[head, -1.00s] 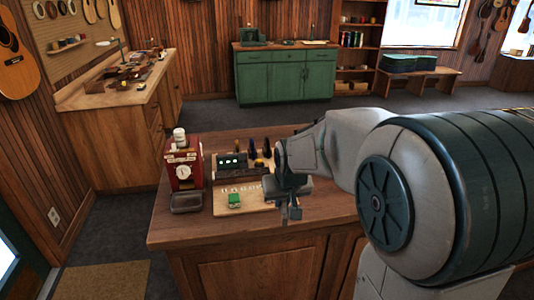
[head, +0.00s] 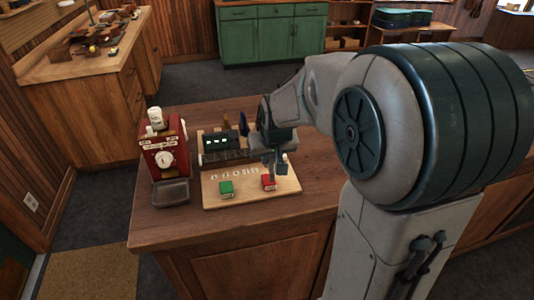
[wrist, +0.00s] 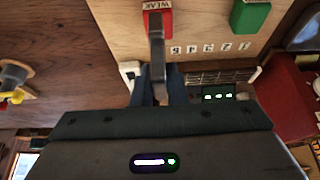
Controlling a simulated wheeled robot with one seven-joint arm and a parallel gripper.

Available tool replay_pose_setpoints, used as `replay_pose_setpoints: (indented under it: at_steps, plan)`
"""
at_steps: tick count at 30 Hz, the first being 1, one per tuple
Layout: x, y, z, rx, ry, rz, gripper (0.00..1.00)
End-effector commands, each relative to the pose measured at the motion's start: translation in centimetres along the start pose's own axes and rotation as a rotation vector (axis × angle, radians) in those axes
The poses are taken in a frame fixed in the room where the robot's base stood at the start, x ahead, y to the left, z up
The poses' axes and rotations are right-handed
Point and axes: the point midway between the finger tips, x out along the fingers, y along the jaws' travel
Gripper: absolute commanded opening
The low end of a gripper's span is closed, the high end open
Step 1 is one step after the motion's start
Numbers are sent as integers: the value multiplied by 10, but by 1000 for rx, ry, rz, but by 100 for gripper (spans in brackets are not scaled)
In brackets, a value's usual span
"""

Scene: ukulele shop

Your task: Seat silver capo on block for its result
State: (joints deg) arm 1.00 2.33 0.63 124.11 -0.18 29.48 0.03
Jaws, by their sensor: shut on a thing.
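My gripper (wrist: 163,85) is shut on the silver capo (wrist: 156,40), a narrow grey bar that sticks out past the fingertips in the wrist view. The capo's end overlaps the red block (wrist: 166,21), whose label reads WEAK; I cannot tell whether they touch. In the head view my gripper (head: 273,165) is just behind and above the red block (head: 268,182), and the capo is not clearly distinguishable. The green block (head: 226,188) stands to the left on the same pale board (head: 245,200). It also shows in the wrist view (wrist: 250,16).
A row of small number tiles (head: 234,172) lies behind the blocks. A device with green lights (head: 221,143) stands behind the board. A red tester with a dial (head: 163,158) stands at the left, with a grey tray in front. The counter's front strip (head: 225,222) is clear.

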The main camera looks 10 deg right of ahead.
Motion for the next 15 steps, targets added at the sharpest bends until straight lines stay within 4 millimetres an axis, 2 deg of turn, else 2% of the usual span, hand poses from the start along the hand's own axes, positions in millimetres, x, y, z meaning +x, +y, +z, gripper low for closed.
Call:
replay_pose_setpoints:
  at_steps: [1,6,15]
  plan:
    - [9,0,4,-1,-1,0,0]
    - [24,-2,11,-3,0,-1,0]
    - [31,-3,14,-5,0,-2,0]
